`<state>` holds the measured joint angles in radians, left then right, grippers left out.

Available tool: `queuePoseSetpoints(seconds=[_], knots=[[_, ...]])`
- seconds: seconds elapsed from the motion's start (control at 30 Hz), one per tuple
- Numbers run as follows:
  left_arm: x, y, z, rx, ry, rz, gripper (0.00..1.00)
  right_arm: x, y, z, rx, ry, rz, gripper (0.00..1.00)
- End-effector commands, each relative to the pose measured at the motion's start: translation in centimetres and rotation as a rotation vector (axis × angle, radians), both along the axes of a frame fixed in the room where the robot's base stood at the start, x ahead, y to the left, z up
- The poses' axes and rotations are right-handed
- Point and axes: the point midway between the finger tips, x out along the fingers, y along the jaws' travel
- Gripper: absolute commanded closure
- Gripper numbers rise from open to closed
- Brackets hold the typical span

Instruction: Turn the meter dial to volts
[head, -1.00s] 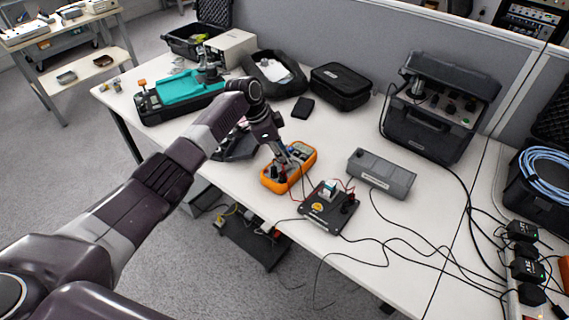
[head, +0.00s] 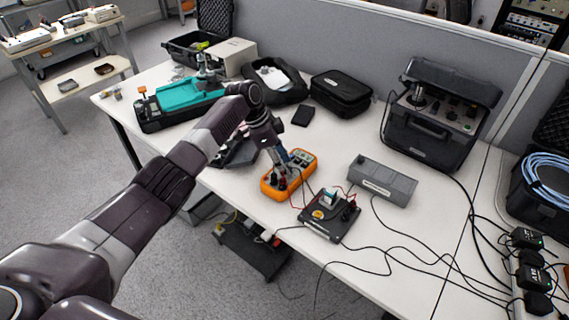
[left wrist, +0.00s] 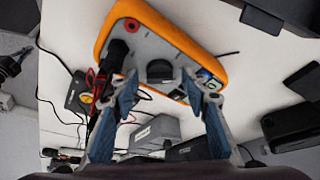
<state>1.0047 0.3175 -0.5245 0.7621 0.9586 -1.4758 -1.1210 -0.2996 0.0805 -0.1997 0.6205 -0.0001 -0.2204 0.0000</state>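The orange meter (head: 302,160) lies on the white table near its front edge, with leads plugged in. In the left wrist view the meter (left wrist: 192,45) shows its grey face, a dark round dial (left wrist: 160,70), a black plug (left wrist: 115,55) and a red jack. My left gripper (head: 282,168) is over the meter. In the left wrist view its two blue-padded fingers (left wrist: 168,90) are spread apart, one on each side of the dial, with nothing between them that I can see gripped. The dial's setting is not readable. My right gripper is not in view.
A black board (head: 330,222) with wires sits right of the meter, and a grey box (head: 382,178) behind it. Loose cables run over the table's front right. A teal-topped case (head: 185,97), black pouch (head: 341,90) and open equipment case (head: 435,130) stand farther back.

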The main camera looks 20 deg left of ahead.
Motion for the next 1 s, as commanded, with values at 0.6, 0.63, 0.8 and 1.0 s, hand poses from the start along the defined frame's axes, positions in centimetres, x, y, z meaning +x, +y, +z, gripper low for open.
queuePoseSetpoints(seconds=[0.6, 0.63, 0.8, 1.0], knots=[[-0.9, 2.9, 7.4, 0.0, -0.004, 0.002, 0.58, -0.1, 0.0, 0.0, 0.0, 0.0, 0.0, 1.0], [-1.0, 3.1, 7.9, 0.0, -0.004, 0.001, 0.58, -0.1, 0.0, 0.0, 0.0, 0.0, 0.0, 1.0], [-1.4, 3.9, 10.1, 0.0, -0.002, 0.0, 0.58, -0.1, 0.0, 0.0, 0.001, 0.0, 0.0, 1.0], [-1.6, 4.3, 11.1, 0.0, 0.0, 0.001, 0.58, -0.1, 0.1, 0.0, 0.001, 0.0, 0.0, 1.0]])
